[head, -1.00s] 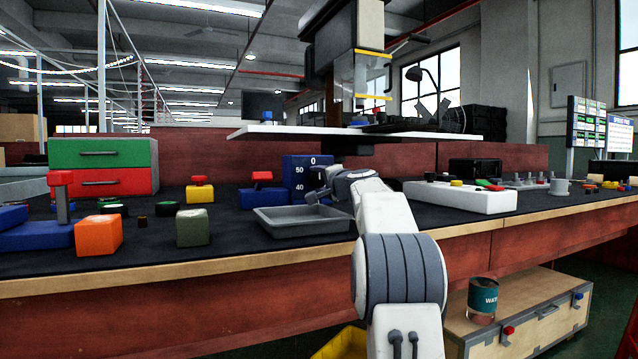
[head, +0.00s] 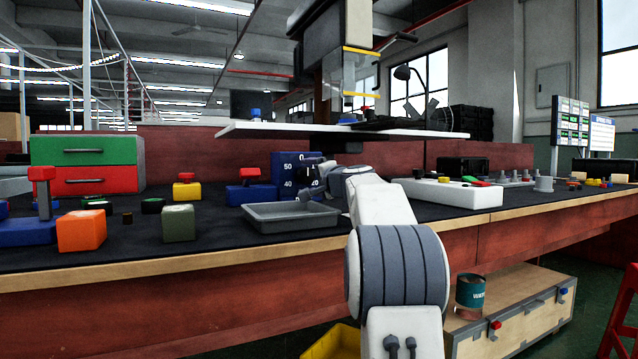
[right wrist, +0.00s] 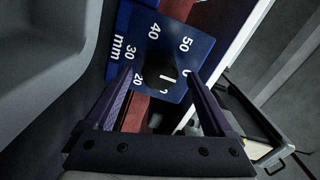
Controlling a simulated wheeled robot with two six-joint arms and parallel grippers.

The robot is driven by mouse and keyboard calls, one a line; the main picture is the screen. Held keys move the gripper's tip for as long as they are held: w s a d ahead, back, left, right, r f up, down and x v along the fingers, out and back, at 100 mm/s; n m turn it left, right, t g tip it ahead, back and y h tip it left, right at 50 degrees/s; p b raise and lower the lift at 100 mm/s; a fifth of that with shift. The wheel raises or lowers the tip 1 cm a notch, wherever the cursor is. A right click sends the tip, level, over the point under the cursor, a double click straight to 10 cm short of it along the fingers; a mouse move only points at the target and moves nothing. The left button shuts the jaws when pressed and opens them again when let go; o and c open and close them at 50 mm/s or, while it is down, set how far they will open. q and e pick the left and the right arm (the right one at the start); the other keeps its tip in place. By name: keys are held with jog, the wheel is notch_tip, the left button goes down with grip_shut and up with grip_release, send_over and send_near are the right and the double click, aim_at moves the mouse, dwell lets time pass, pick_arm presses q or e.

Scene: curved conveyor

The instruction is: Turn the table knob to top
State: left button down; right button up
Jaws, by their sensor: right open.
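A blue dial panel (head: 281,170) with white numbers stands on the bench behind the grey tray in the head view. The right wrist view shows the panel (right wrist: 178,28) close up and turned, with the numbers around a round black knob (right wrist: 157,68). A short white mark shows on the knob; its exact pointing is hard to tell. My right gripper (right wrist: 162,74) is open, with one finger on either side of the knob; I cannot tell whether they touch it. In the head view my right gripper (head: 312,169) covers the panel's right part and the knob.
The grey tray (head: 290,226) lies just below my right gripper. A white shelf (head: 280,130) overhangs the panel. A blue block with a red top (head: 250,188) stands left of the panel, and a white button box (head: 455,196) stands to the right.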

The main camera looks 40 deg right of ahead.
jog(key=v, duration=0.7)
jog(key=shift+s+a+b, duration=0.1)
jog(key=shift+s+b, duration=0.2)
jog(key=shift+b, duration=0.05)
jog(key=shift+s, duration=0.1)
